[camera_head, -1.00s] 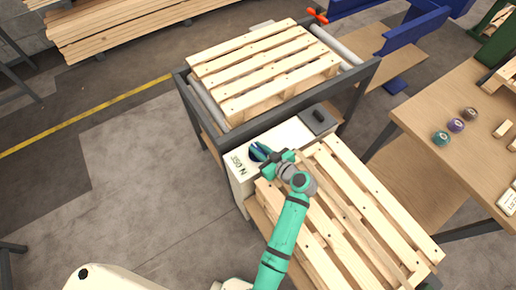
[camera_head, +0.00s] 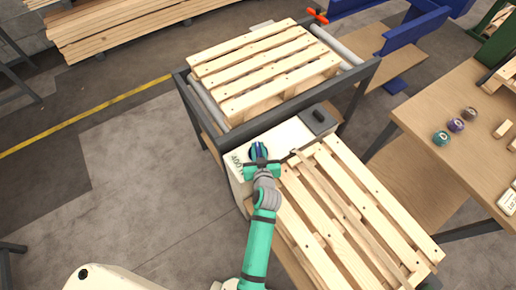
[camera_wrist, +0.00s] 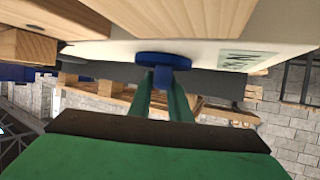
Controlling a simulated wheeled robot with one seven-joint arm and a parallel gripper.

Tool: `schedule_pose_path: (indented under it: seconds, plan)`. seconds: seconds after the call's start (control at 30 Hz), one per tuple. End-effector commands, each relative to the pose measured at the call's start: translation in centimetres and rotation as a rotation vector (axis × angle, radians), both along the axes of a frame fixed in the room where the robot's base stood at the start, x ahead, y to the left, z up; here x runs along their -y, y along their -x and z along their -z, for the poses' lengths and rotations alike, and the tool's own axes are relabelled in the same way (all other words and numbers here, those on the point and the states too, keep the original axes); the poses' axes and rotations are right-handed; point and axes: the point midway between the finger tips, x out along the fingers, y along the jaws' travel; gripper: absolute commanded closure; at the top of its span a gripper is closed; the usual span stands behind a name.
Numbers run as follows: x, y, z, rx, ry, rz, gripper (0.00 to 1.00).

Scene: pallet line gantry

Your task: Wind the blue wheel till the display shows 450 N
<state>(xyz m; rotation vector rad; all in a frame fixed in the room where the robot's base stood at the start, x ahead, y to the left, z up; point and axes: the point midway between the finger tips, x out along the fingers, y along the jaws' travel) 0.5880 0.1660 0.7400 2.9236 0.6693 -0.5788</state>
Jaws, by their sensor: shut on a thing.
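The blue wheel (camera_head: 254,151) sits on top of the white box between the roller frame and the near pallet. My gripper (camera_head: 260,160) is shut on it, partly covering it in the head view. In the wrist view the wheel (camera_wrist: 163,60) shows as a blue disc with my green fingers (camera_wrist: 164,84) closed at it. The display (camera_head: 237,163) on the box, just left of the wheel, appears to read 400 N. Only part of a pale panel with dark lettering (camera_wrist: 248,61) shows in the wrist view.
A slatted pallet (camera_head: 345,215) lies right of my arm, close to it. Another pallet (camera_head: 265,68) rests on the dark roller frame (camera_head: 362,90) behind. A grey pad with a black knob (camera_head: 318,119) is on the box's right end.

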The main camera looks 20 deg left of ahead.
Motion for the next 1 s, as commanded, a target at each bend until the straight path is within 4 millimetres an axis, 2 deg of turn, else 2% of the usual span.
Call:
schedule_pose_path:
  seconds: [0.4,0.9,0.93,1.0]
  plan:
    - [0.06,0.01,0.03,-0.001,0.001,0.096,1.0]
    - [0.07,0.02,0.09,-0.003,0.001,0.105,1.0]
    - [0.06,0.03,0.09,-0.003,0.001,0.105,0.76]
    - [0.06,0.03,0.09,-0.003,0.001,0.104,0.64]
